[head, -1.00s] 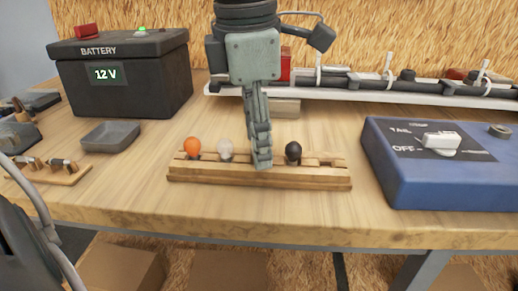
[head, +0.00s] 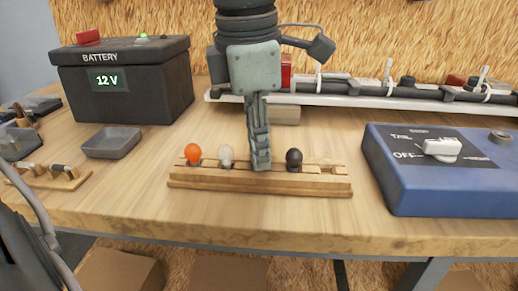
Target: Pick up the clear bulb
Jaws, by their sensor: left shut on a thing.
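My left gripper (head: 261,164) points down at the wooden bulb rack (head: 210,183), its fingertips between the pale bulb and the black bulb. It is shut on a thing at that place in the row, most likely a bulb. The fingers hide it, so I cannot see its kind. A pale whitish bulb (head: 226,155) stands in the rack just left of the fingers; I cannot tell whether it is clear or frosted. An orange bulb (head: 193,153) stands at the left end. A black bulb (head: 294,158) stands right of the fingers. My right gripper is not in view.
A blue switch box (head: 440,195) stands on the right. A black battery (head: 130,85) and a grey tray (head: 111,142) stand on the left. Behind is a white rail (head: 350,99) with a dark cable. The bench in front of the rack is clear.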

